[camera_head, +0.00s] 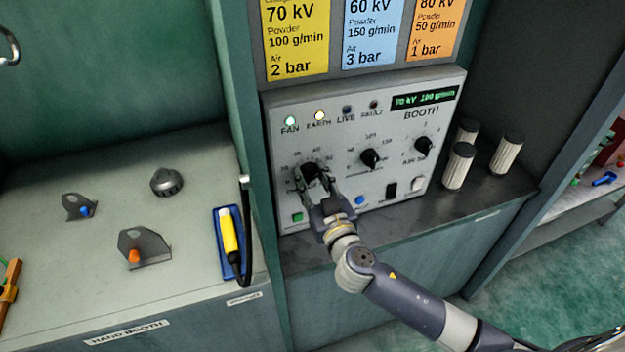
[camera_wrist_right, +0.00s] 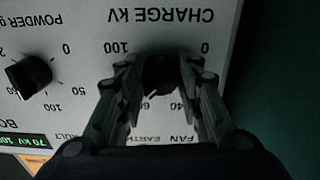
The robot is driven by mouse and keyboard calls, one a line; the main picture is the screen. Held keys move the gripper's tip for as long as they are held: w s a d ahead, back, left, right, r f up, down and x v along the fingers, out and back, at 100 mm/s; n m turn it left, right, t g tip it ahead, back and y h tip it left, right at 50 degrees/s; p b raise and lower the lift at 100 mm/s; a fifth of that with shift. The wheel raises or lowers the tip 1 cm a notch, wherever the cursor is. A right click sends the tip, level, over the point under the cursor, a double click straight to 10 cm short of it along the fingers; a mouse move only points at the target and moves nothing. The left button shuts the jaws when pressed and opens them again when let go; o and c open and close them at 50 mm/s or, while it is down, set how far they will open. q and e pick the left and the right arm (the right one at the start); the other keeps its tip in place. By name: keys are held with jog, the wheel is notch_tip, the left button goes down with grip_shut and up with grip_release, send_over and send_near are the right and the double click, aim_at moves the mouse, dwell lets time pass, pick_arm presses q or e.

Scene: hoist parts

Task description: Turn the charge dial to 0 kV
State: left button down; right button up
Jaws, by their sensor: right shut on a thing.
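The charge dial (camera_head: 309,171) is the black knob at the left of the white booth panel (camera_head: 400,102). My right gripper (camera_head: 316,180) reaches it from the lower right and is shut on it. In the right wrist view the panel is upside down, and the fingers of my right gripper (camera_wrist_right: 160,82) stand on both sides of the dark charge dial (camera_wrist_right: 158,70) under the words CHARGE kV. The green display (camera_head: 424,98) reads 70 kV and 100 g/min. My left gripper is not in view.
The powder dial (camera_head: 370,159) and the air dial (camera_head: 423,145) sit to the right on the panel. The FAN and EARTH lamps are lit; LIVE and FAULT are dark. White ribbed cylinders (camera_head: 459,166) stand on the right ledge. A yellow-handled tool (camera_head: 229,236) lies in a blue holder at left.

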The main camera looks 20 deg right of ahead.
jog(key=n, duration=0.7)
jog(key=shift+d+r+n, duration=0.1)
jog(key=shift+r+n, duration=0.05)
jog(key=shift+n, duration=0.15)
jog(key=n+p, duration=0.1)
jog(key=n, duration=0.2)
jog(key=shift+n, duration=0.3)
jog(key=n+p, duration=0.1)
jog(key=n, duration=0.3)
jog(key=shift+r+n, duration=0.15)
jog(key=shift+n, duration=0.25)
jog(key=n+p, duration=0.1)
jog(key=n, duration=0.3)
jog(key=shift+p, duration=0.3)
jog(key=n+p, duration=0.1)
jog(key=n, duration=0.4)
jog(key=shift+r+p, duration=0.1)
jog(key=shift+p, duration=0.3)
jog(key=n+p, duration=0.2)
jog(key=n, duration=0.3)
jog(key=shift+n+p, duration=0.55)
jog(key=shift+n, duration=0.75)
jog(key=shift+f, duration=0.2)
